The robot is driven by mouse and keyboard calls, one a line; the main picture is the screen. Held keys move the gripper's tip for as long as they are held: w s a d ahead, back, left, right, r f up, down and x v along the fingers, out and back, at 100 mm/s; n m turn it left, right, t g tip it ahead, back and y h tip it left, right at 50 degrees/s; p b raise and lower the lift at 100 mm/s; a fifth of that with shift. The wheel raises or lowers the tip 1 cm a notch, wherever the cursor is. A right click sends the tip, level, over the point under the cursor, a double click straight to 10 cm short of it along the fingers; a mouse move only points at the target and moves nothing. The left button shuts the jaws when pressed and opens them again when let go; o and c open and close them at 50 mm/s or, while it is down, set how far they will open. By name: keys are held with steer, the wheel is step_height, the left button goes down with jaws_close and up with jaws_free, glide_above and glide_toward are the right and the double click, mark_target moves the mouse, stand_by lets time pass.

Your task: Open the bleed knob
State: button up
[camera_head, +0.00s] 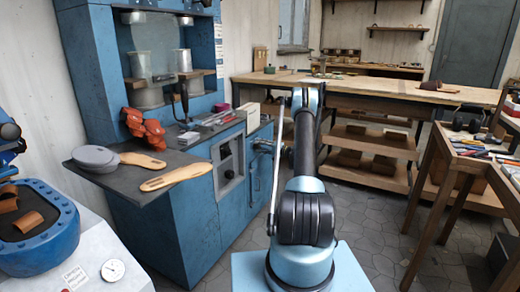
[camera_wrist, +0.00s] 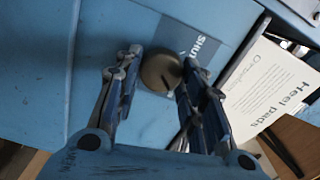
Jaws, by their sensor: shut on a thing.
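The bleed knob (camera_wrist: 158,73) is a round, dark brownish knob on a blue panel, seen in the wrist view. Its face has a short dark mark. My gripper (camera_wrist: 160,70) has one finger on each side of the knob and is shut on it. A dark blue label (camera_wrist: 203,46) with white letters reading "SHU" sits on the panel behind the knob, partly covered by the right finger. In the head view I cannot make out the knob.
A white "Heel pads" card (camera_wrist: 268,78) lies right of the panel in the wrist view. In the head view, a blue machine (camera_head: 196,222) with a dark shelf bearing sandal soles (camera_head: 172,178) stands left of my arm. A wooden bench (camera_head: 375,89) is behind; tiled floor (camera_head: 375,225) is clear to the right.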

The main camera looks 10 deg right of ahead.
steer(key=shift+d+f+m, duration=0.15)
steer(key=shift+d+m, duration=0.05)
steer(key=shift+m, duration=0.7)
steer(key=o, duration=1)
steer(key=shift+a, duration=0.1)
steer(key=v, duration=1.2)
